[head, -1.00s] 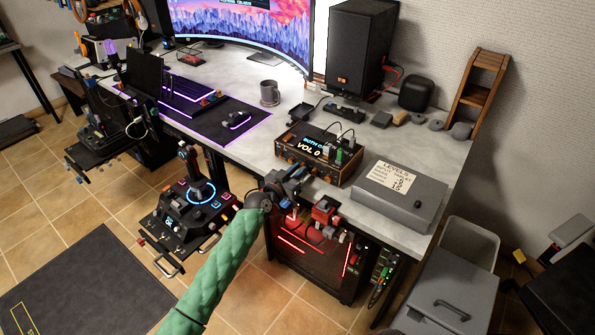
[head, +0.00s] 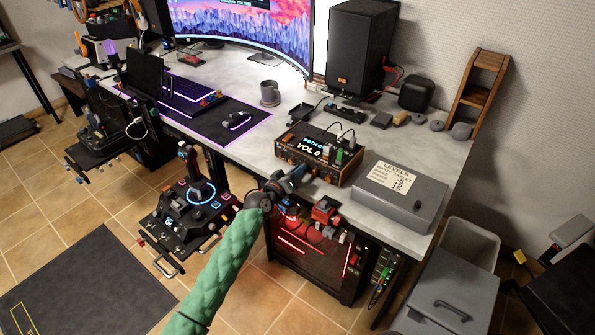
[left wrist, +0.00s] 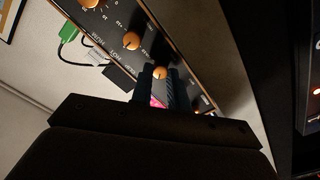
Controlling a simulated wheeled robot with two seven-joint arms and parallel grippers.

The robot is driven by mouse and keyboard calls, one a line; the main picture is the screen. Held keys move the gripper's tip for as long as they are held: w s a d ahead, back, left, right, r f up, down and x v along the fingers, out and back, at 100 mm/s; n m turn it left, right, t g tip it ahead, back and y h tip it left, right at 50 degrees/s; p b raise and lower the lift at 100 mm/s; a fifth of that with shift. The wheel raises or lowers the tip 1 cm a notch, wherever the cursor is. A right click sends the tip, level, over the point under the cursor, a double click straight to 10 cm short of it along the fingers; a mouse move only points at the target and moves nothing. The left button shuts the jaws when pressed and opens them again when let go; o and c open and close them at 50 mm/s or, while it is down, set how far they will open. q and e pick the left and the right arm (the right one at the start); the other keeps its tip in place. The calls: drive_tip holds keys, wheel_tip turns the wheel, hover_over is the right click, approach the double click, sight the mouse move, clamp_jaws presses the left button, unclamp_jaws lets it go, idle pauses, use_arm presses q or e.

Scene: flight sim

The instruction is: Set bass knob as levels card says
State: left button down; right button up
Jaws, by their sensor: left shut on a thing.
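The dark control unit (head: 318,152) with a wooden-edged front stands on the desk; its display reads "VOL 0" under a partly legible line. In the left wrist view its front panel shows a row of orange-topped knobs. My left gripper (head: 298,174) reaches the front of the unit, and its fingers are shut around one knob (left wrist: 160,73). A second knob (left wrist: 131,40) sits beside it, free. The small labels are too blurred to confirm which one is bass. The levels card (head: 395,177) lies on a grey box; its heading reads "LEVELS", but its values are too small to read.
The grey box (head: 428,208) stands right of the unit. Cables (head: 342,140) plug into the unit's top. A red-topped block (head: 324,209) and other small items sit below the desk edge near my gripper. A joystick base (head: 188,212) stands to the left.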

drive_tip(key=shift+a, duration=0.1)
idle(0.4)
use_arm(q)
drive_tip(key=c, duration=1.6)
unclamp_jaws()
drive_tip(key=shift+o, duration=1.3)
use_arm(e)
drive_tip(key=shift+w, duration=0.1)
drive_tip(key=shift+d, duration=0.2)
